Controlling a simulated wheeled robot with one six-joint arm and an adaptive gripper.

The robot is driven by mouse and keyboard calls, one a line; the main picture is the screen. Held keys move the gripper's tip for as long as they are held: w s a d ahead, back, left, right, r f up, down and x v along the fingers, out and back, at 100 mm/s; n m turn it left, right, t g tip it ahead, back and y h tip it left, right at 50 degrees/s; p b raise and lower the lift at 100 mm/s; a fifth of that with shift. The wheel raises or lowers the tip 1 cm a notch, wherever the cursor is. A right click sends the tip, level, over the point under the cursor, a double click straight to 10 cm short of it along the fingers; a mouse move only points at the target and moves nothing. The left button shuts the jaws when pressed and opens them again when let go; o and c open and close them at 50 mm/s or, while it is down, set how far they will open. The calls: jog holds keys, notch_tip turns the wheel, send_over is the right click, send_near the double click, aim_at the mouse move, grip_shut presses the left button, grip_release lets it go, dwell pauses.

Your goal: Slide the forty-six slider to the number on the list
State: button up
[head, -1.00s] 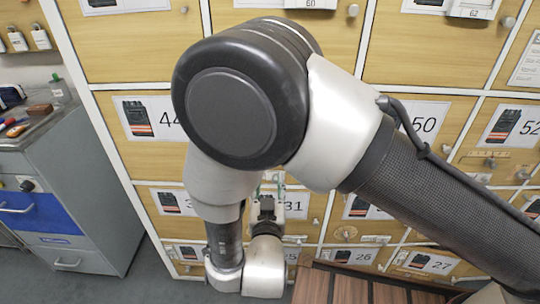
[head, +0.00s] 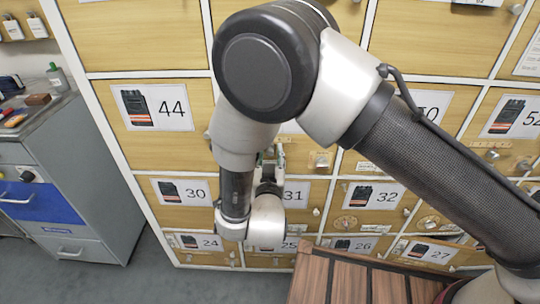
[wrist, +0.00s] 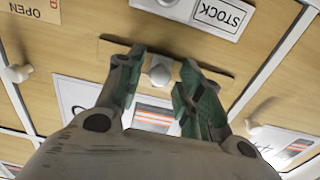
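In the wrist view a pale round knob (wrist: 160,72) sits on a long wooden strip or slot (wrist: 218,78) on a locker front. My gripper (wrist: 158,66) is open, with one finger on each side of the knob and a visible gap to each. No number forty-six is readable, so I cannot tell whether this is its slider. A STOCK label (wrist: 220,14) is above right of the knob. In the head view my gripper (head: 268,168) is near the locker fronts, mostly hidden by my arm. A text sheet (head: 527,62) at the far right is unreadable.
Locker doors labelled 44 (head: 153,107), 30 (head: 182,191), 32 (head: 372,195) and others surround my arm, with small knobs standing out. A grey cabinet (head: 85,190) stands left. A brown slatted surface (head: 350,285) is below. Grey floor (head: 165,275) is clear.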

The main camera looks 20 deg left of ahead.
grip_shut()
jog(key=d, duration=0.2)
jog(key=shift+w+d, duration=0.25)
jog(key=shift+d, duration=0.05)
jog(key=shift+o, duration=1.5)
grip_release()
notch_tip(320, 180, up, 10)
